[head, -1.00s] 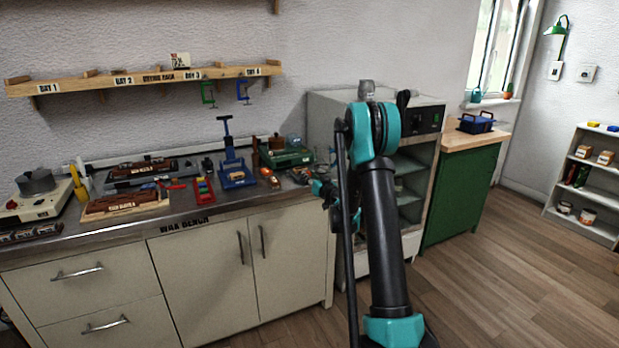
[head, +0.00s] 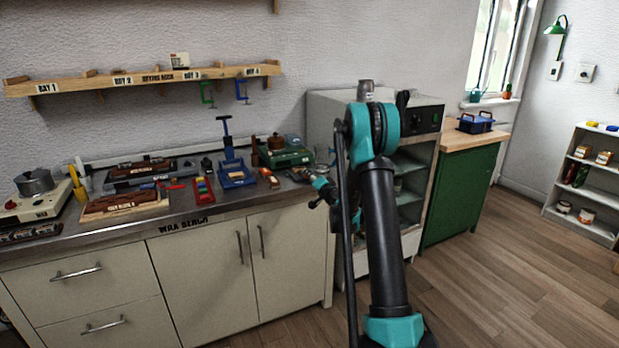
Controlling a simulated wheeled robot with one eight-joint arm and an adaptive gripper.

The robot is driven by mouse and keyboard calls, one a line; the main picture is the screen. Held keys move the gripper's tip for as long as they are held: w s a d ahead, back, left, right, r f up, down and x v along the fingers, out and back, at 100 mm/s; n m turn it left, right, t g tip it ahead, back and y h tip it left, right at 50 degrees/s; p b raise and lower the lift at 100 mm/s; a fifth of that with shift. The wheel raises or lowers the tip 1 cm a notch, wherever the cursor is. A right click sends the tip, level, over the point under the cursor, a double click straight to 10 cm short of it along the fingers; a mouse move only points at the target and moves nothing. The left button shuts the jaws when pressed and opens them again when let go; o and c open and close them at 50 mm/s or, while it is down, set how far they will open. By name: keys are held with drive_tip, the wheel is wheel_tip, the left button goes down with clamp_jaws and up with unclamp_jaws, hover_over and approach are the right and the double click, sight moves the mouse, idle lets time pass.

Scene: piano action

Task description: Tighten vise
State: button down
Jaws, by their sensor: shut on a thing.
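A blue tool (head: 235,172) with an upright T-shaped handle stands on the bench, left of my arm; it may be the vise, but I cannot be sure. My gripper (head: 314,200) is small and dark at the bench's front right edge, apart from the blue tool and to its right. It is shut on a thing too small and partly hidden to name. My arm's column hides part of the wrist.
The wax bench (head: 130,220) is crowded with a pot (head: 35,182), a wooden block tray (head: 124,204), a coloured strip (head: 203,190) and a green device (head: 285,155). A wall shelf (head: 130,82) holds clamps. An open cabinet (head: 410,190) stands behind my arm. Floor at right is clear.

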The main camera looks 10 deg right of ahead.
drive_tip(key=shift+m, duration=0.4)
drive_tip(key=c, duration=1.2)
unclamp_jaws()
drive_tip(key=shift+s, duration=0.1)
drive_tip(key=shift+v, duration=3.95)
drive_tip(key=shift+d, duration=0.1)
